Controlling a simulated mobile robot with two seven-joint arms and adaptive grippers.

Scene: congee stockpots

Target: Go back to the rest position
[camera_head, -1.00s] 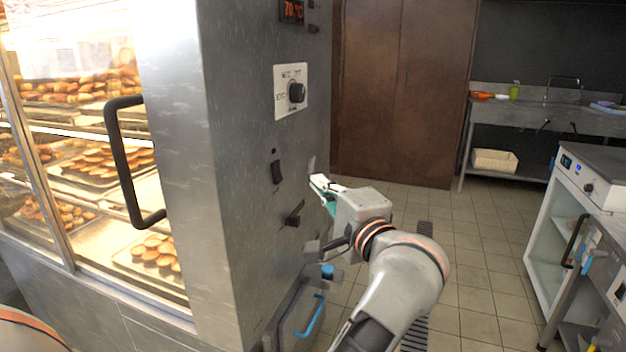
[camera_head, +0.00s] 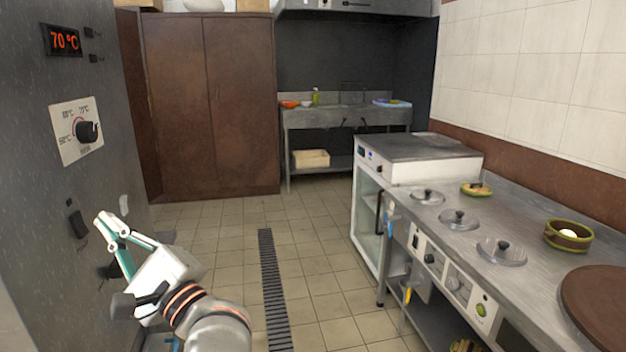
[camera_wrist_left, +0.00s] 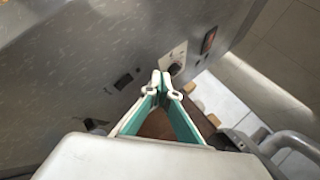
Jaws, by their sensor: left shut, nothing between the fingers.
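My left gripper (camera_head: 104,222) shows at the lower left of the head view, with white and teal fingers. Its fingertips are together with nothing between them. It is in front of the grey metal panel of the warming cabinet (camera_head: 40,165), below and right of the dial. In the left wrist view the shut fingertips (camera_wrist_left: 161,82) overlap the panel near its black switch and dial (camera_wrist_left: 175,68); contact cannot be told. My right gripper is in neither view.
The black dial (camera_head: 87,131) sits below a red 70 °C display (camera_head: 65,41). A steel counter (camera_head: 460,215) with several lids runs along the right. A sink table (camera_head: 345,117) and brown cupboard (camera_head: 210,105) stand behind. The tiled floor between is clear, with a drain grate (camera_head: 271,285).

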